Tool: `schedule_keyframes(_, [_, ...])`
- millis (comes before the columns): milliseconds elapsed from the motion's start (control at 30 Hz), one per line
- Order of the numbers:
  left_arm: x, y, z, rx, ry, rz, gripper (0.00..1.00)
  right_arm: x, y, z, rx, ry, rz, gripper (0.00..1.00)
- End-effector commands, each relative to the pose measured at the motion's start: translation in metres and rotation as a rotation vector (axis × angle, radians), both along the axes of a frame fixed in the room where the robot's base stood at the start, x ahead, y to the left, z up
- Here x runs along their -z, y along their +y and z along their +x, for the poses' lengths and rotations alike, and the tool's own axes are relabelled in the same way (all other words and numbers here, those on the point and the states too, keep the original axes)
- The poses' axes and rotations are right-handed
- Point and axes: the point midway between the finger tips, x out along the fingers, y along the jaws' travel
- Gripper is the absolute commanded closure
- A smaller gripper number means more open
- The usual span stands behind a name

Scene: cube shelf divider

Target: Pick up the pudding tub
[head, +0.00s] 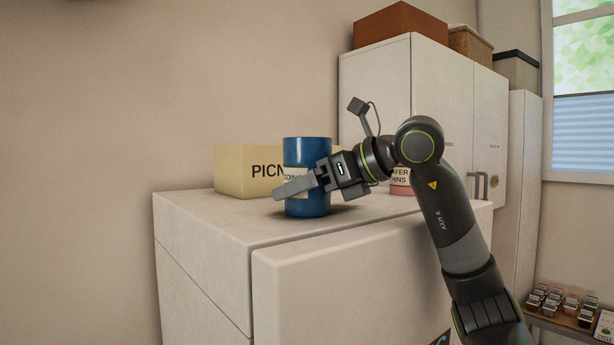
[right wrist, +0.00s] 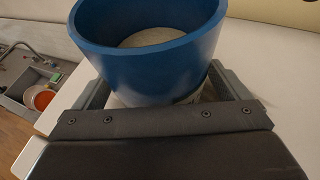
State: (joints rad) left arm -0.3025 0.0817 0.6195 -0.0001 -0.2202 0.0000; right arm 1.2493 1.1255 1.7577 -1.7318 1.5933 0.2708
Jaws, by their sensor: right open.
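The pudding tub (head: 308,151) is a blue cylinder with a pale label, partly covered, standing upright on the pale cabinet top (head: 215,208). In the right wrist view the tub (right wrist: 160,62) is open at the top, with a pale surface inside. My right gripper (head: 297,188) is open around the tub's lower half. One finger crosses in front of it in the head view; the other finger is hidden. In the right wrist view a finger shows on each side of the tub. I cannot tell whether they touch it. My left gripper is not in view.
A tan box marked "PICN" (head: 240,172) stands behind the tub. A pink-and-white container (head: 401,182) sits right of it, partly behind my arm. A tall cupboard (head: 375,88) rises behind. The cabinet top's left front is bare.

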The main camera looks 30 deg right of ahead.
Motion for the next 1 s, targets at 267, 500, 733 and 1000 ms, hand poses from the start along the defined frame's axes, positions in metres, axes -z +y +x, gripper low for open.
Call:
schedule_keyframes(267, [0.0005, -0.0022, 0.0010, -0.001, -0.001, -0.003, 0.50, -0.0002, -0.0002, -0.0004, 0.000, 0.000, 0.000, 0.34])
schedule_keyframes(500, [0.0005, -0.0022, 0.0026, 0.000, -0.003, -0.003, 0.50, -0.0002, -0.0002, -0.0004, 0.000, 0.000, 0.000, 0.65])
schedule_keyframes(733, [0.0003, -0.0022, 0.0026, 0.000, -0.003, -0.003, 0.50, -0.0012, -0.0002, -0.0005, 0.000, -0.002, 0.001, 0.70])
schedule_keyframes(1000, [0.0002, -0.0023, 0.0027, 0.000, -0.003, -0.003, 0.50, -0.0091, -0.0049, -0.0058, 0.000, -0.003, 0.001, 0.70])
